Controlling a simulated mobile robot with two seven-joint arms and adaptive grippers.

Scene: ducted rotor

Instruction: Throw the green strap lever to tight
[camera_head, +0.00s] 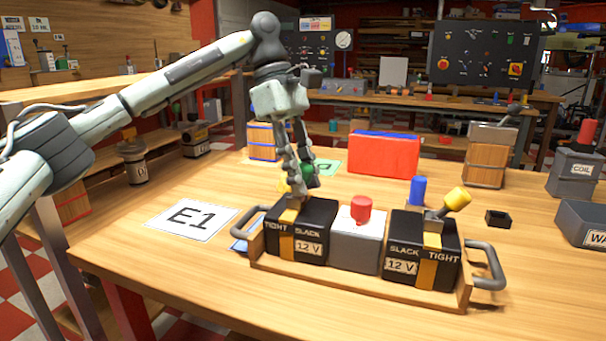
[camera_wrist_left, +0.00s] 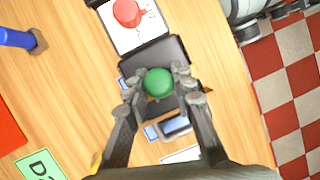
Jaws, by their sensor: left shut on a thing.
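The green strap lever (camera_head: 308,172) stands on the left black 12 V battery (camera_head: 316,217), marked TIGHT on its left and SLACK on its right. Its green knob leans to the SLACK side. My left gripper (camera_head: 303,178) comes down from above and is shut on the knob, with fingers on both sides. The green knob (camera_wrist_left: 158,82) also shows between the fingertips in the left wrist view. The lever's lower part is partly hidden by the fingers. My right gripper is not in view.
A yellow lever (camera_head: 457,199) on the right battery (camera_head: 408,247) leans to its TIGHT side. A grey box with a red knob (camera_head: 361,209) sits between the batteries in a wooden tray (camera_head: 350,287) with grey handles. A blue post (camera_head: 417,190) and red case (camera_head: 384,157) stand behind.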

